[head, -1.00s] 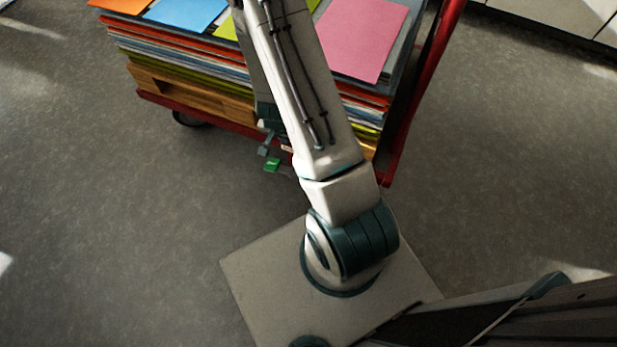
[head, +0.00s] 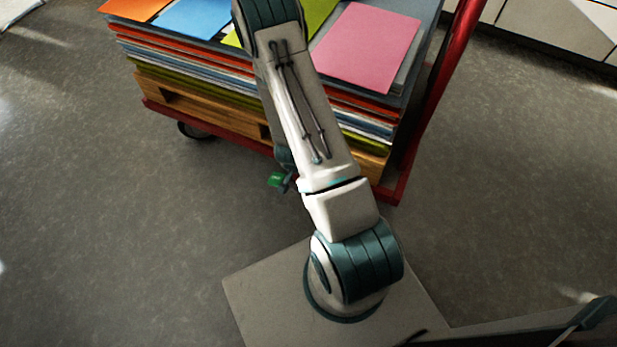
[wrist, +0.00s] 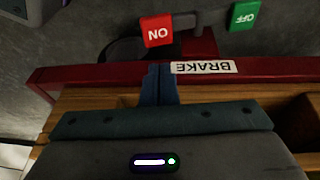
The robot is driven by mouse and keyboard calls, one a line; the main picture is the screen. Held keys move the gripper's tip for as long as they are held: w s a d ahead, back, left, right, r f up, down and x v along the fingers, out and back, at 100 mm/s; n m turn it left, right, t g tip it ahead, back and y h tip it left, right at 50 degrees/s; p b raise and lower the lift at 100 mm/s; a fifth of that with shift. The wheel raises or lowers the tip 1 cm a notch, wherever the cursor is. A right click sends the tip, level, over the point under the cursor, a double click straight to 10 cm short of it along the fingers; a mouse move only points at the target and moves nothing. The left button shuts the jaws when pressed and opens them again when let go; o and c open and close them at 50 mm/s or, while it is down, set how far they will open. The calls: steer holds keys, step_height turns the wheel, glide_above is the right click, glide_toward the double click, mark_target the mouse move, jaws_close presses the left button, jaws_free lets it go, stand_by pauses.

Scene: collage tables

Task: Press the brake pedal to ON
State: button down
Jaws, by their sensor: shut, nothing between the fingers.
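The brake pedal shows in the wrist view as a red ON pad (wrist: 158,30) and a green OFF pad (wrist: 243,15) on a bar. The ON pad looks larger; I cannot tell its exact tilt. A white BRAKE label (wrist: 204,67), upside down in the picture, sits on the red cart edge beside the pads. My gripper (wrist: 158,72) is shut and empty, its fingertips over the red edge just left of the label. The ON pad lies just beyond the fingertips, with a gap in the picture. In the head view the green pad (head: 277,180) shows; my arm hides the red pad.
The red cart (head: 232,140) carries a wooden pallet (head: 190,102) with stacked coloured sheets (head: 368,47) on top. Its red handle post (head: 437,95) rises at the right. A wheel (head: 197,130) shows below. Grey floor is free to the left and right.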

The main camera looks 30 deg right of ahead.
steer(key=b+x, duration=0.1)
steer(key=x, duration=0.2)
steer(key=b+x, duration=0.1)
steer(key=x, duration=0.2)
steer(key=b+x, duration=0.1)
steer(key=x, duration=0.3)
steer(key=shift+s+a+f, duration=0.15)
steer(key=shift+s, duration=0.2)
steer(key=shift+s+f+b, duration=0.1)
steer(key=shift+f+b, duration=0.3)
steer(key=shift+f, duration=0.05)
